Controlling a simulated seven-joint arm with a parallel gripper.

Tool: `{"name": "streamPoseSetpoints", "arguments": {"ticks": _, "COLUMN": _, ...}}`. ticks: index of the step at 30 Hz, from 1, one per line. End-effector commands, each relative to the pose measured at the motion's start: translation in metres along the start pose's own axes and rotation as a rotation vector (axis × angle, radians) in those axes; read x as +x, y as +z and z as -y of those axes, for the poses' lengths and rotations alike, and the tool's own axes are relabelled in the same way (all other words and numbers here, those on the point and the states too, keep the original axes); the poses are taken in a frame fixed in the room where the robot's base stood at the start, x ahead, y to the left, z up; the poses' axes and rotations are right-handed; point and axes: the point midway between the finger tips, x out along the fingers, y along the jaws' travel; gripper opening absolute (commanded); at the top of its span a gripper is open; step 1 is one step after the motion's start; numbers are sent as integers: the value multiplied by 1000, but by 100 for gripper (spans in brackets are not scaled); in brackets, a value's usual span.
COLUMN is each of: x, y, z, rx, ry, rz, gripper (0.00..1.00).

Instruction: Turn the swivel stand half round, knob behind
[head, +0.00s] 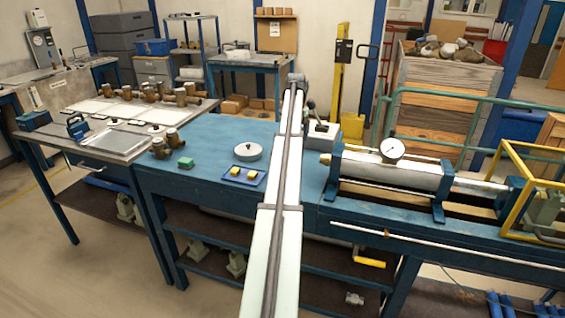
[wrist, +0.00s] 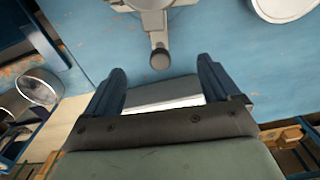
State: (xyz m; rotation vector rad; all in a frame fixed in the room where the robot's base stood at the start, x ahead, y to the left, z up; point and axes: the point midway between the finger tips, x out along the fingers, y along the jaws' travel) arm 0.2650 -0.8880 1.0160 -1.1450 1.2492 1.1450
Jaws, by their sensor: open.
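In the wrist view, a grey stand (wrist: 152,4) shows at the top centre, cut off by the picture edge. A short arm reaches from it towards me and ends in a rounded grey knob (wrist: 160,58). I take this for the swivel stand and its knob. My gripper (wrist: 172,85) is open, its two dark blue fingers apart with the knob ahead of the gap, not between them. No contact shows. In the head view my own arm crosses the bench and I cannot make out the stand; the fingers are not clear there.
A pale box (head: 322,133) stands on the blue bench (head: 215,135) just right of my arm. A round grey lidded dish (head: 248,152) and a blue tray (head: 242,181) with yellow blocks lie left. A large cylinder with a gauge (head: 392,150) stands right. The bench between dish and arm is narrow.

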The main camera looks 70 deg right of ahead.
Motion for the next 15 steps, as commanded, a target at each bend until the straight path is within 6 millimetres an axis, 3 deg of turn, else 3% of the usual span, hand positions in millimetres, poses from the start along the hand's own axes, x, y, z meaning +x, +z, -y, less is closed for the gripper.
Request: {"name": "streamPoseSetpoints", "arguments": {"ticks": 15, "x": 5, "y": 0, "z": 0, "rx": 0, "ry": 0, "rz": 0, "gripper": 89}}
